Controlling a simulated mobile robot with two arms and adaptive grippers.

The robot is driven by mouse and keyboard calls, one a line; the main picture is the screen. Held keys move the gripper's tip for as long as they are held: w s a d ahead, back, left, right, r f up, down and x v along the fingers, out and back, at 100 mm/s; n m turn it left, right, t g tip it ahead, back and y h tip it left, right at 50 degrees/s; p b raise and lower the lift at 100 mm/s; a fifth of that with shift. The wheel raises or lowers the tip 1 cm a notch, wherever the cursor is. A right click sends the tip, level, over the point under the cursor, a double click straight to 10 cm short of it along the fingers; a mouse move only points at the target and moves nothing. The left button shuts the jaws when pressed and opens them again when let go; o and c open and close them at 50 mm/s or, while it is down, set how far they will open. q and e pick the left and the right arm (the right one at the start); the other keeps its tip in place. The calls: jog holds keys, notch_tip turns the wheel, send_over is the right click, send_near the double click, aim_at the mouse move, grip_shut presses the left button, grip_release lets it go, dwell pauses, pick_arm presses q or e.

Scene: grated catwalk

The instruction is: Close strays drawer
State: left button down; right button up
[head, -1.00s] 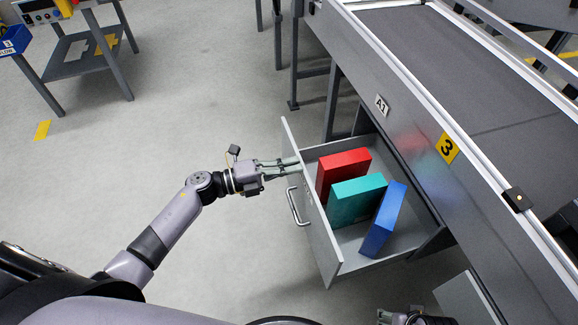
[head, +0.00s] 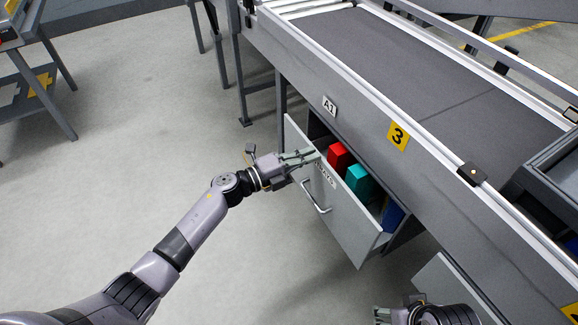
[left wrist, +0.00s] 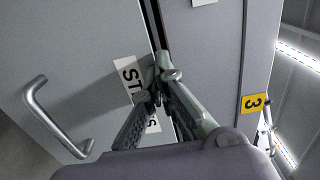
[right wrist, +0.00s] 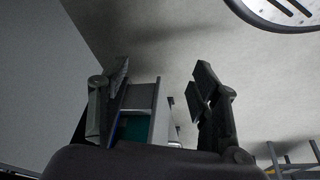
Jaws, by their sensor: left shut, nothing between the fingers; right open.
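The grey strays drawer (head: 350,222) is partly open under the conveyor, with a bar handle (head: 316,197) on its front. A red box (head: 339,156), a teal box (head: 360,181) and a blue box (head: 393,216) stand inside, partly hidden by the front. My left gripper (head: 312,156) is shut and empty at the upper edge of the drawer front. In the left wrist view its fingers (left wrist: 156,88) cover part of the drawer's label (left wrist: 130,78). My right gripper (right wrist: 163,85) is open and empty, low at the bottom of the head view.
The conveyor (head: 430,75) runs above the drawer, its side marked A1 and 3. Another grey panel (head: 450,285) stands at the lower right, near my right gripper. A side table (head: 38,90) is at the upper left. The floor left of the drawer is clear.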

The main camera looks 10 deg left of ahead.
aim_at(343, 142)
pick_arm(q)
jog(key=b+x, duration=0.2)
jog(key=x, duration=0.4)
jog(key=shift+w+d+f, duration=0.1)
jog(key=shift+w+d, duration=0.2)
jog(key=shift+d, duration=0.05)
jog(key=shift+w+d, duration=0.15)
jog(key=shift+d, duration=0.1)
jog(key=shift+r, duration=0.25)
pick_arm(e)
jog(key=shift+w+a+f+t, duration=0.15)
jog(key=shift+w+a+t, duration=0.15)
jog(key=shift+w, duration=0.3)
jog(key=shift+w+a+f+t, duration=0.15)
jog(key=shift+w+t, duration=0.25)
jog(key=shift+w, duration=0.15)
pick_arm(q)
jog(key=shift+d+r, duration=0.1)
